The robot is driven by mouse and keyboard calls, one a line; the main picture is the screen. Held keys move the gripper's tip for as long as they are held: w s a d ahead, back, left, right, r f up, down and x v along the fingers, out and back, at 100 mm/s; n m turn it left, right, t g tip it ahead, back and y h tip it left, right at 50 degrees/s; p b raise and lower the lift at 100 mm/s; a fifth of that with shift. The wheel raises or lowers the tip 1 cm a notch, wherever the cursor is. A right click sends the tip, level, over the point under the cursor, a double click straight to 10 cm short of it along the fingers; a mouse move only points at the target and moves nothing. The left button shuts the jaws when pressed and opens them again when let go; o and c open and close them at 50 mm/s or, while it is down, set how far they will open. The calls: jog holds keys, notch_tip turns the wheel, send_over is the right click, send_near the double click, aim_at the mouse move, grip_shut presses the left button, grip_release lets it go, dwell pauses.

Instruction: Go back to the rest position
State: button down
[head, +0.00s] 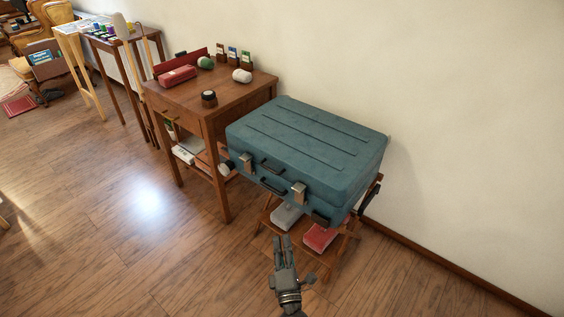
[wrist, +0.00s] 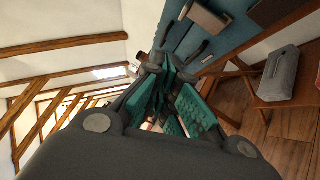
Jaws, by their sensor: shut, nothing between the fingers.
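My gripper (head: 283,245) is in the lower middle of the head view, in front of the blue-green suitcase (head: 305,140). It is shut and empty, with its fingertips below the suitcase's front edge. In the wrist view my gripper (wrist: 162,78) shows its grey fingers and teal pads close up. The suitcase (wrist: 225,45) fills the upper right of that view. The suitcase lies closed on a wooden folding stand (head: 343,240), with its handle and latches facing my gripper. I cannot tell from the pictures how far apart the gripper and suitcase are.
A wooden side table (head: 235,95) with small items on top stands left of the suitcase. A grey bundle (head: 286,216) and a red one (head: 320,237) lie on the stand's lower shelf. The wall (head: 470,130) is behind. The wooden floor (head: 110,240) at left is clear.

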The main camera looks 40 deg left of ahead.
dwell(0.3)
